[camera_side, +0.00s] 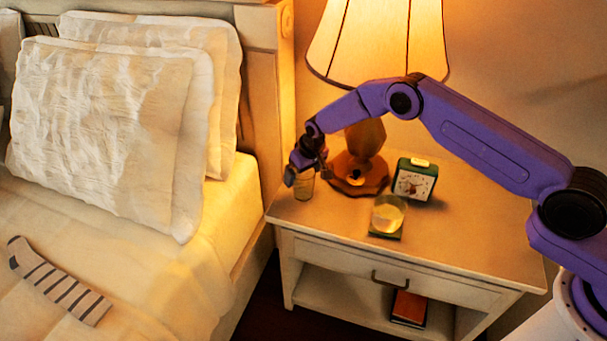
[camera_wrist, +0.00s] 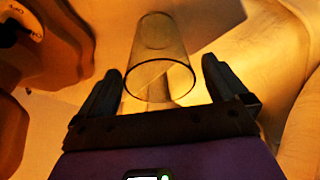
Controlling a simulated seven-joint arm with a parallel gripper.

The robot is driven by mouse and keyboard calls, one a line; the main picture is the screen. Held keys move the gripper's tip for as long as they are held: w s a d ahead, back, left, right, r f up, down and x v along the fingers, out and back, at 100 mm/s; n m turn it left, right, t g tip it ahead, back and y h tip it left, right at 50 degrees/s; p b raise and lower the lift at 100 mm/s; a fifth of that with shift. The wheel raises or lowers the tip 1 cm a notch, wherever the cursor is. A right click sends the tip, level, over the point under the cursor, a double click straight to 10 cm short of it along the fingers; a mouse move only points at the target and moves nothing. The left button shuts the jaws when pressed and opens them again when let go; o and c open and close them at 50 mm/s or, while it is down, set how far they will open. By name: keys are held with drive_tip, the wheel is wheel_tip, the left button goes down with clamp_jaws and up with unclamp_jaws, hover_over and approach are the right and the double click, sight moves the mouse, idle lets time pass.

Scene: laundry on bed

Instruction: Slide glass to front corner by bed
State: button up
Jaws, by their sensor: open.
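A clear, empty-looking glass (camera_side: 303,190) stands on the left side of the nightstand, close to the bed and left of the lamp base. My gripper (camera_side: 306,167) is over it and hides its upper part in the side view. In the wrist view the glass (camera_wrist: 160,72) shows between the two fingers of my open gripper (camera_wrist: 161,66), with a visible gap on each side. The nightstand top (camera_side: 330,217) runs to a front corner by the bed (camera_side: 272,217), which is bare and just in front of the glass.
A second glass (camera_side: 389,214) with pale liquid stands on a green coaster (camera_side: 385,235). A green clock (camera_side: 414,182) is behind it. The lit lamp's wooden base (camera_side: 360,176) stands right of my gripper. The bed (camera_side: 225,215) lies left, past a dark gap.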

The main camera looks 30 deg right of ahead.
drive_tip(key=shift+w+f, duration=0.15)
drive_tip(key=shift+f, duration=0.4)
drive_tip(key=c, duration=1.1)
drive_tip(key=shift+s+a, duration=1.7)
drive_tip(key=shift+c, duration=0.2)
drive_tip(key=o, duration=1.1)
drive_tip(key=shift+o, duration=0.2)
drive_tip(key=shift+r, duration=0.1)
